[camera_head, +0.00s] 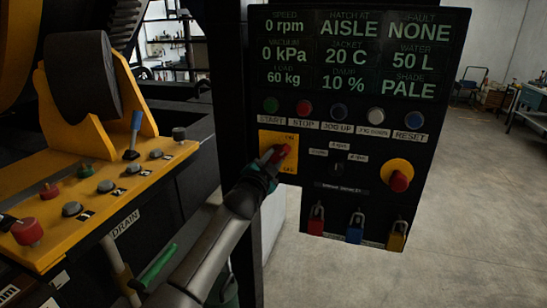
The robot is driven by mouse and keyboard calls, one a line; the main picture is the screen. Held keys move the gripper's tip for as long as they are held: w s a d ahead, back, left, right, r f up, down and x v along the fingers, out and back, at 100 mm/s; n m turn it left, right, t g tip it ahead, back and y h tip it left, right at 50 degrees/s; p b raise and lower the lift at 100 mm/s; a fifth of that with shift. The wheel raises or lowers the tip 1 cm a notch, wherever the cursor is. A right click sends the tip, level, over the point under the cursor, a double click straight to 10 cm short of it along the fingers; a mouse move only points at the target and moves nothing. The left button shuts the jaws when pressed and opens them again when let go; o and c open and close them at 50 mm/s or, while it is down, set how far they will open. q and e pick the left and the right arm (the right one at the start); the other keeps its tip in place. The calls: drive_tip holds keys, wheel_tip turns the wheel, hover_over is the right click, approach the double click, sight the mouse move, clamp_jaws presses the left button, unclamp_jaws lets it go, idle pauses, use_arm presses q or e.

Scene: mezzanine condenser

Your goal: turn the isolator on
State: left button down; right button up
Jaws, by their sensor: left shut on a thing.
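The isolator is a red rotary handle (282,152) on a yellow square plate (267,138), at the left of the black control panel in the head view. Small labels sit at the plate's upper and lower right, too small to read surely. The handle looks tilted, its upper end toward the upper right. My left gripper (271,164) is shut on the red handle, and its fingers hide the handle's lower part. My right gripper is not in view.
The control panel (440,110) carries a display, a row of buttons, a red knob on yellow (399,181) and red, blue and yellow padlocks (355,229). A yellow console (105,190) with knobs and a blue lever (135,128) stands left. Floor at right is open.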

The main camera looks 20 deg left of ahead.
use_arm(q)
drive_tip(key=shift+n, duration=0.3)
drive_tip(key=c, duration=0.6)
unclamp_jaws()
drive_tip(key=shift+c, duration=0.2)
drive_tip(key=shift+s, duration=0.1)
drive_tip(key=s, duration=1.5)
drive_tip(key=shift+a, duration=0.3)
drive_tip(key=shift+f, duration=0.1)
